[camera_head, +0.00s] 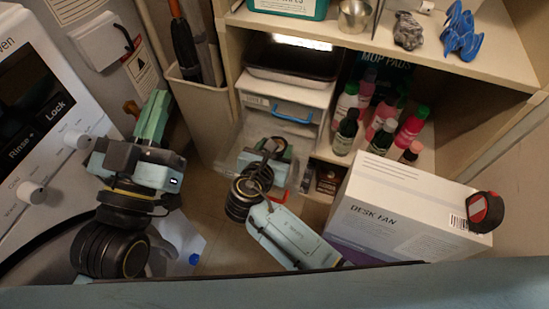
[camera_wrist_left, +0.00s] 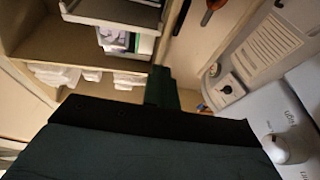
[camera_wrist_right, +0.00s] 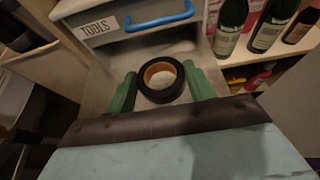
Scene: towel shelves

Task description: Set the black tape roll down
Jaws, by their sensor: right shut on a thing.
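The black tape roll (camera_wrist_right: 161,96), with a brown core, is between the two green fingers of my right gripper (camera_wrist_right: 161,92) in the right wrist view. The fingers press on its left and right sides, so the gripper is shut on it. Its hole faces the camera. In the head view my right gripper (camera_head: 268,152) is low in front of the drawer unit, and its own wrist largely hides the roll. I cannot tell whether the roll touches a surface. My left gripper (camera_head: 153,115) is at the left by the washer, with its fingers together and empty; they also show in the left wrist view (camera_wrist_left: 162,88).
A drawer unit labelled TOOLS (camera_wrist_right: 120,22) with a blue handle stands behind the roll. Several bottles (camera_head: 380,115) fill the shelf to its right. A desk fan box (camera_head: 395,205) carries a red and black tape measure (camera_head: 485,211). The washer (camera_head: 40,110) is at left.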

